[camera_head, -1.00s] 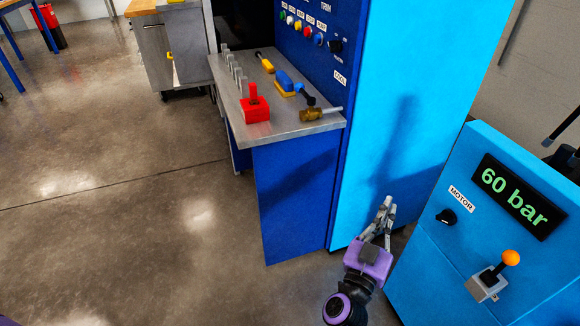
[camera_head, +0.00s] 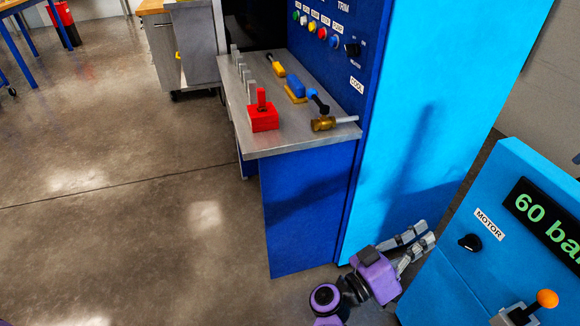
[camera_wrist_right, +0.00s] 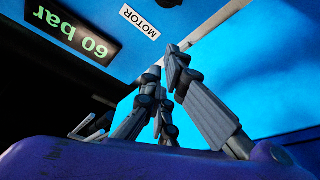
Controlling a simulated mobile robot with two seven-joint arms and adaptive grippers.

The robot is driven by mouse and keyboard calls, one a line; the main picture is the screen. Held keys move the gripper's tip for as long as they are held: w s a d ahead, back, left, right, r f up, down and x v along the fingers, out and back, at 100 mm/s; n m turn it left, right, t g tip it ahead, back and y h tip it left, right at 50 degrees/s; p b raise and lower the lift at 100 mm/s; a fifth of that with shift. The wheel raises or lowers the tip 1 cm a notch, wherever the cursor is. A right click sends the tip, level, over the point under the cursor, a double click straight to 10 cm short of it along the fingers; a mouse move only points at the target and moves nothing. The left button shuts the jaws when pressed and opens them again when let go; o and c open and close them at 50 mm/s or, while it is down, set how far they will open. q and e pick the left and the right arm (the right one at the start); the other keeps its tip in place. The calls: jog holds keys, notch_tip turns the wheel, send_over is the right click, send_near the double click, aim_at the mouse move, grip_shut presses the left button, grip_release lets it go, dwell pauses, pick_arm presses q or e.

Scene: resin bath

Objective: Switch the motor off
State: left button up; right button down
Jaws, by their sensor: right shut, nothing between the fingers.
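The motor knob (camera_head: 470,242) is a small black rotary knob under the MOTOR label (camera_head: 490,225) on the sloped face of the blue cabinet (camera_head: 455,285) at the right. My right gripper (camera_head: 427,233) is shut and empty, left of the knob and apart from it in the picture. Its fingers point up and right toward the cabinet. In the right wrist view the fingers (camera_wrist_right: 163,62) are in front, and the MOTOR label (camera_wrist_right: 139,22) shows upside down. My left gripper is not in view.
The display (camera_head: 545,222) reads 60 bar, partly cut off. An orange-tipped lever (camera_head: 546,299) sits below the knob. The tall light-blue cabinet (camera_head: 440,100) stands behind my right gripper. A steel bench (camera_head: 285,135) holds a red block (camera_head: 263,117) and a brass-headed hammer (camera_head: 324,124).

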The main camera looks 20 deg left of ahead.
aim_at(470, 244)
jog(key=shift+w+d+f+b, duration=0.1)
jog(key=shift+w+d+b, duration=0.25)
jog(key=shift+w+d, duration=0.75)
jog(key=shift+w+d+f+b, duration=0.15)
jog(key=shift+w+d+b, duration=0.15)
jog(key=shift+w+d, duration=0.8)
jog(key=shift+w+d+f+b, duration=0.1)
jog(key=shift+w+d+b, duration=0.35)
jog(key=shift+d, duration=1.1)
jog(key=shift+w, duration=0.1)
